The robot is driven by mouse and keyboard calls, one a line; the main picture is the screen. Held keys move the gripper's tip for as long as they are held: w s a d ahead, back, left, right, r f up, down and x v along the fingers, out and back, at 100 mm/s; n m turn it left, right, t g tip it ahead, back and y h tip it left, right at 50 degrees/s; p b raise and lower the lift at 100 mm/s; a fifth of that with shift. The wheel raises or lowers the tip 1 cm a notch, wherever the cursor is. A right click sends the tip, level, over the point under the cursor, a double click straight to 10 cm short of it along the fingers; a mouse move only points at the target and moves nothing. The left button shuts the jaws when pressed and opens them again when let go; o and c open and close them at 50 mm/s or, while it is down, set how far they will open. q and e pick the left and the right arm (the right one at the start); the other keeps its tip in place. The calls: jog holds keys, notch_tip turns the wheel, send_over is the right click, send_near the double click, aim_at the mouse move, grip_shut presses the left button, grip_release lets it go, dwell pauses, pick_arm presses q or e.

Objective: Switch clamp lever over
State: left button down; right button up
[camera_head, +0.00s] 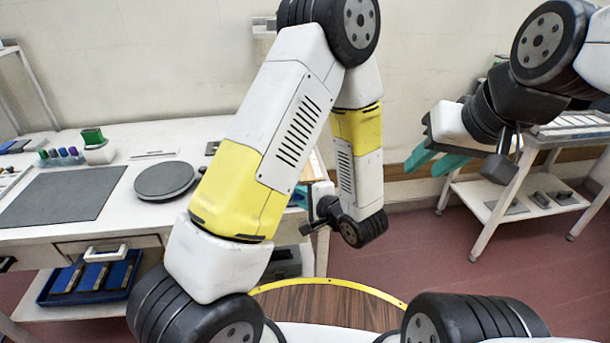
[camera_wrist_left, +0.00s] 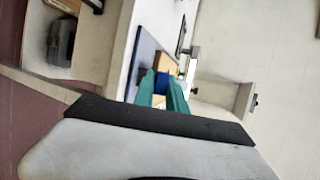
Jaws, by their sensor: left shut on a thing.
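The clamp lever shows in the left wrist view as a small blue piece (camera_wrist_left: 164,83) beside a tan block (camera_wrist_left: 165,64) on the bench. The teal fingers of my left gripper (camera_wrist_left: 162,77) are closed on this blue piece, one on each side. In the head view my left gripper (camera_head: 299,196) is mostly hidden behind my own left arm, at the bench's right end, and the lever cannot be made out there. My right gripper (camera_head: 422,170) is raised at the right, its teal fingers apart with nothing between them.
The white bench (camera_head: 120,155) bears a dark mat (camera_head: 62,195), a round grey disc (camera_head: 164,180) and a green-topped item (camera_head: 92,138). A blue tray (camera_head: 65,285) sits on the shelf below. A white cart (camera_head: 478,200) stands at the right, with red floor between.

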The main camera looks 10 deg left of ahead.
pick_arm(q)
jog(key=shift+s+d+f+n+t+y, duration=0.15)
jog(key=shift+f+t+y, duration=0.15)
jog(key=shift+f+t, duration=0.2)
jog(key=shift+s+a+f+n+t+y, duration=0.15)
jog(key=shift+f+t+y, duration=0.15)
jog(key=shift+f+t, duration=0.2)
jog(key=shift+f, duration=0.1)
jog(key=c, duration=1.4)
grip_release()
jog(key=shift+o, duration=0.2)
